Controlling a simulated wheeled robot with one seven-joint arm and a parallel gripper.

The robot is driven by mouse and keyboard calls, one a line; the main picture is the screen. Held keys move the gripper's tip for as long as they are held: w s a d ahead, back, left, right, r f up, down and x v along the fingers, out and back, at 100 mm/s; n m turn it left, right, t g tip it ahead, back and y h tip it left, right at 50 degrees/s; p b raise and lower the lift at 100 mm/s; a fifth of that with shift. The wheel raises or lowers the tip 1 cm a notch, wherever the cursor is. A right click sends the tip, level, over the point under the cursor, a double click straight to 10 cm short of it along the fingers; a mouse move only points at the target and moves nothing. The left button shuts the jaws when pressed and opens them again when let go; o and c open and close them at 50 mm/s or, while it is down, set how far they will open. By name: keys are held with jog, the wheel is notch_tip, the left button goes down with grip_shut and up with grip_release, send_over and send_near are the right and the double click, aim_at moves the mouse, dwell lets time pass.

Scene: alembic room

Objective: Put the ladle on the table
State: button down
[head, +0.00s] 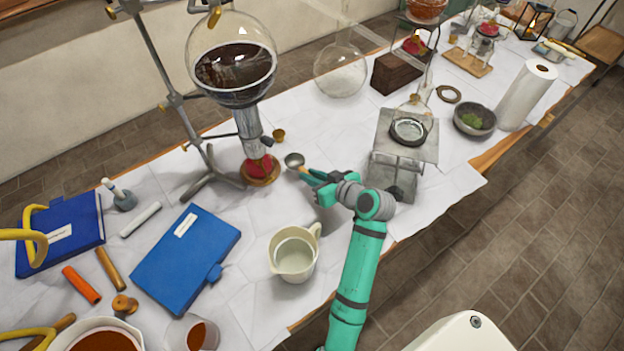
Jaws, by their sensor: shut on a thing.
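The ladle (295,160) has a small round metal bowl and a short visible length of handle. It shows near the middle of the head view, over the white-covered table (245,208). My gripper (312,176), with green fingers, is shut on the ladle's handle, and the bowl sticks out up and to the left. The rest of the handle is hidden by the gripper. I cannot tell whether the ladle touches the table or is held just above it.
A burner (260,170) under a big flask (232,65) of dark liquid stands just left of the ladle. A cream jug (294,253) is below, a metal stand (403,150) right. A blue book (187,258) lies left. Bare table shows between jug and burner.

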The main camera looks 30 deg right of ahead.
jog(key=shift+w+a+f, duration=0.1)
jog(key=shift+f, duration=0.5)
jog(key=f, duration=0.2)
jog(key=shift+s+d+f, duration=0.2)
jog(key=shift+d+f, duration=0.05)
jog(key=shift+f, duration=0.15)
jog(key=shift+w+a, duration=0.1)
jog(key=shift+a, duration=0.2)
jog(key=shift+f, duration=0.1)
jog(key=c, duration=1.7)
grip_release()
jog(key=shift+d, duration=0.1)
jog(key=shift+o, duration=0.2)
jog(key=shift+r, duration=0.2)
jog(key=v, duration=1.2)
